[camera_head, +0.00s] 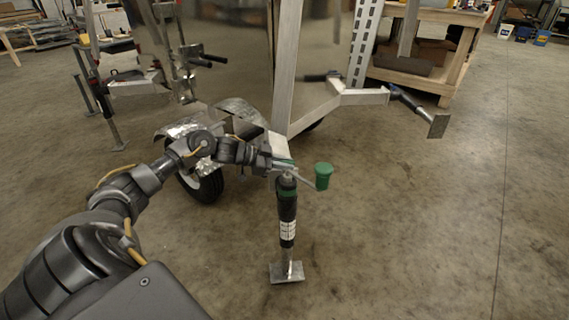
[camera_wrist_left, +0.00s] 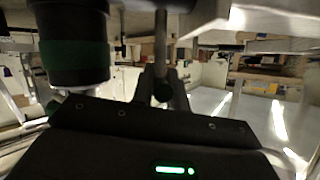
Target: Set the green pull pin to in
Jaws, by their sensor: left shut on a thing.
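The trailer jack (camera_head: 287,215) stands upright on its foot plate, with a dark body, a green band and a white label. A green crank handle (camera_head: 323,177) sticks out at its upper right. My left gripper (camera_head: 277,162) is at the jack's top, beside the frame. In the left wrist view its fingers (camera_wrist_left: 161,92) are shut around a small dark knob below a grey rod (camera_wrist_left: 160,40), apparently the pull pin. The pin's green colour and how deep it sits cannot be told there. The jack's green band (camera_wrist_left: 75,62) shows at left. My right gripper is out of view.
The aluminium trailer (camera_head: 287,75) stands just behind the jack, with a wheel (camera_head: 203,184) at left. Another jack (camera_head: 420,112) sticks out at its right. A wooden workbench (camera_head: 440,50) is at the back. The concrete floor at right is clear.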

